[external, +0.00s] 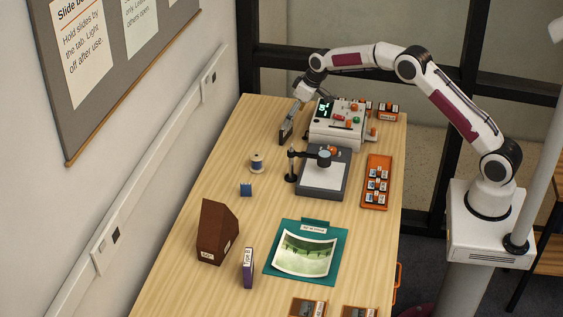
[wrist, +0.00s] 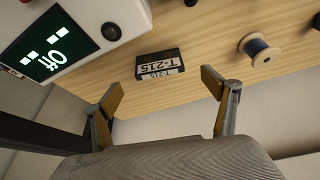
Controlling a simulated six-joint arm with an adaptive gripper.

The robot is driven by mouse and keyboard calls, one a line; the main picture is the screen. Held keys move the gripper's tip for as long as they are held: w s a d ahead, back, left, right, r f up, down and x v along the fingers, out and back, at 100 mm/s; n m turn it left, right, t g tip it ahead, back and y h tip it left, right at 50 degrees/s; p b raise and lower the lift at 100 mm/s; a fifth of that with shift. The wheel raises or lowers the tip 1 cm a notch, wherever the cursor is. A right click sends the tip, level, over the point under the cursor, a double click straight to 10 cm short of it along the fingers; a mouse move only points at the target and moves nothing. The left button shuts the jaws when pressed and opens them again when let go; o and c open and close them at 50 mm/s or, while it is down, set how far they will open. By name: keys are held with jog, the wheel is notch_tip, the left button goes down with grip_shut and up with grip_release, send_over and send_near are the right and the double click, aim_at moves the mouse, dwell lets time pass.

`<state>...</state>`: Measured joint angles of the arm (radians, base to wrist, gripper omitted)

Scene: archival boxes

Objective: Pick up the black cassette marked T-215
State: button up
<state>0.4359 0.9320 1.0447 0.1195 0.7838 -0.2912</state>
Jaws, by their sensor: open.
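The black cassette (wrist: 160,65) lies on the wooden table in the wrist view, with white labels reading T-215 on it. In that view the open fingers of my gripper (wrist: 163,85) stand on either side of the space in front of the cassette, with nothing between them. In the external view my gripper (external: 285,135) points down at the far left part of the table, beside the control box. I cannot make out the cassette apart from the dark gripper there.
The control box (external: 336,128) with a lit display stands close to the right of my gripper. A thread spool (external: 257,163) and a stand with a grey plate (external: 321,183) are nearer. A blue cube (external: 246,190), brown box (external: 216,228) and orange tray (external: 367,203) are farther off.

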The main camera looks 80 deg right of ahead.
aim_at(286, 131)
jog(key=shift+d+f, duration=0.2)
jog(key=shift+f, duration=0.15)
jog(key=shift+x, duration=1.3)
jog(key=shift+w+f, duration=0.1)
jog(key=shift+x, duration=2.5)
jog(key=shift+a, duration=0.1)
jog(key=c, duration=1.1)
